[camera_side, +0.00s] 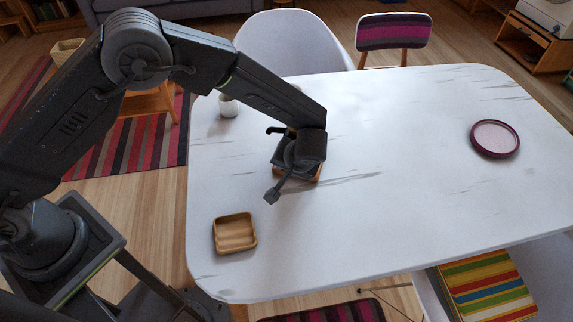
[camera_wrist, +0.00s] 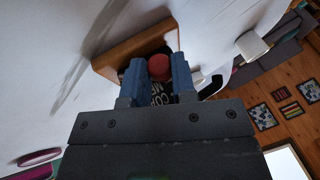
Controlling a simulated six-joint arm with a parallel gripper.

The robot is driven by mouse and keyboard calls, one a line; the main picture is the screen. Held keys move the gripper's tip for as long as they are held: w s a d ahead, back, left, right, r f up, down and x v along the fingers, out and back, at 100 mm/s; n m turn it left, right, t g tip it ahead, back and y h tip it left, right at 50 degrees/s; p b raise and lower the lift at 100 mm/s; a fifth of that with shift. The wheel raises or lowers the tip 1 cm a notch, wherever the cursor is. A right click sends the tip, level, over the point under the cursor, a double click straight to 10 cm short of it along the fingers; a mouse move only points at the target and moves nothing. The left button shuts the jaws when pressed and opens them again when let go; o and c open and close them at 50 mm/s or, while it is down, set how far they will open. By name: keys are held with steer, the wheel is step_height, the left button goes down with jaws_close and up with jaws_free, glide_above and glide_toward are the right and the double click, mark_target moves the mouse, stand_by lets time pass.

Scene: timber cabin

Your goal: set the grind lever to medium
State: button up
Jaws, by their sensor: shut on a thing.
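In the wrist view, a round red knob (camera_wrist: 159,67), which looks like the end of the grind lever, sits between the two blue-grey fingers of my gripper (camera_wrist: 156,75). The fingers are shut on it. Behind it is a dark body with pale lettering (camera_wrist: 162,96), partly hidden by the fingers. A wooden base (camera_wrist: 122,52) lies beneath. In the side view, my wrist (camera_side: 312,145) covers most of the grinder; a black handle (camera_side: 274,130) and an edge of the wooden base (camera_side: 311,179) show. The lever's setting marks cannot be made out.
A square wooden dish (camera_side: 235,233) stands on the white table (camera_side: 400,180) near its front left. A white cup (camera_side: 229,106) is at the back left. A pink plate with a dark rim (camera_side: 495,139) is at the far right. The table's middle is clear.

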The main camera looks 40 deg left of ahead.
stand_by(0.3)
steer(key=o, duration=0.9)
steer(key=v, duration=1.4)
steer(key=shift+d, duration=0.1)
steer(key=s+a+r+m+h, duration=0.1)
steer(key=s+a+r+h, duration=0.35)
steer(key=a+r, duration=0.95)
steer(key=s+a+t, duration=0.1)
steer(key=s+a, duration=0.1)
steer(key=s, duration=0.3)
steer(key=s+a+r+m, duration=0.1)
steer(key=s+a, duration=0.2)
steer(key=s, duration=0.3)
steer(key=s+a+r+m+t+h, duration=0.1)
steer(key=s+a, duration=0.2)
steer(key=s, duration=0.2)
steer(key=shift+s+a+t, duration=0.2)
steer(key=shift+s+t, duration=0.05)
steer(key=shift+t, duration=0.05)
